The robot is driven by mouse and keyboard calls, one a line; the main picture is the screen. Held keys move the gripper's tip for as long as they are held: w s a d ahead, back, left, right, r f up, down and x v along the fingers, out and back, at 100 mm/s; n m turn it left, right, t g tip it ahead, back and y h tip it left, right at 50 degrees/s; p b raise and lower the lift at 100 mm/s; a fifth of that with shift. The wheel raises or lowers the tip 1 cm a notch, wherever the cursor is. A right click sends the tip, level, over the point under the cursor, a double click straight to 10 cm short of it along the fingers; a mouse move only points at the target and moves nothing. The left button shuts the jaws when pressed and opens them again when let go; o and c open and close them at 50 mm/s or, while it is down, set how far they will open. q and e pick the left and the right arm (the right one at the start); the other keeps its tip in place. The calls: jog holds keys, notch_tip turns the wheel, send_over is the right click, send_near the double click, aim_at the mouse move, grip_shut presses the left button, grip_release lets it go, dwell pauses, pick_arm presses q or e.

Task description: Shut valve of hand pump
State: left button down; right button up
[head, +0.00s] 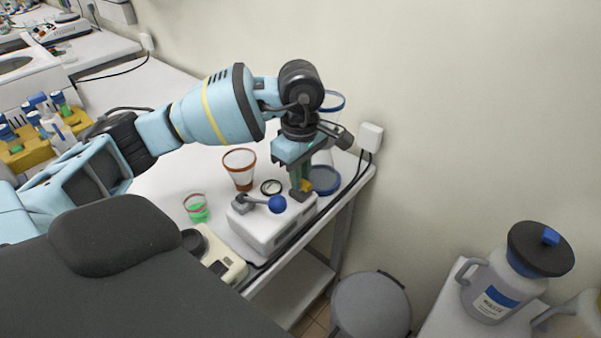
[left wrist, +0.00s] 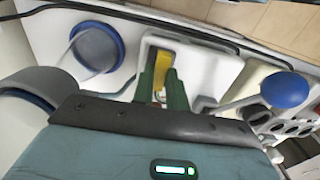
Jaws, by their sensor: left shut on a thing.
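The hand pump (head: 262,226) is a white box on the white bench, with a grey lever ending in a blue ball (head: 277,204). Its small yellow valve handle (head: 307,186) is on top at the far right end. My left gripper (head: 301,188) points down from above and is shut on this valve handle. In the left wrist view the yellow handle (left wrist: 160,66) shows between the green fingers (left wrist: 161,98), and the blue ball (left wrist: 286,90) is to the right. The fingers partly hide the handle. My right gripper is out of view.
A clear vessel with a blue base (head: 325,181) stands close behind the gripper. An orange-rimmed glass (head: 239,167) and a beaker of green liquid (head: 197,210) stand left of the pump. A grey bin (head: 370,306) is on the floor, and a waste jug (head: 495,291) stands at right.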

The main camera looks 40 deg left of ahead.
pick_arm(q)
jog(key=shift+m, duration=0.4)
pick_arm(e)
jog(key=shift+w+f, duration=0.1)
pick_arm(q)
jog(key=m+b, duration=0.2)
jog(key=m, duration=0.2)
jog(key=shift+f+m, duration=0.15)
jog(key=shift+m, duration=0.15)
jog(key=m+b, duration=0.2)
jog(key=m, duration=0.3)
jog(key=m+b, duration=0.1)
jog(key=m, duration=0.3)
jog(key=shift+b, duration=0.4)
jog(key=shift+m+b, duration=0.5)
jog(key=shift+m, duration=0.5)
jog(key=shift+m+b, duration=0.3)
jog(key=shift+m, duration=0.5)
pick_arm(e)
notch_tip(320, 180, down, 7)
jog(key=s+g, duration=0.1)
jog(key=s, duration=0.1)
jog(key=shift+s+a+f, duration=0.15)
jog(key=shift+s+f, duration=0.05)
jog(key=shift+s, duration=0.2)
pick_arm(q)
jog(key=c, duration=1.4)
grip_release()
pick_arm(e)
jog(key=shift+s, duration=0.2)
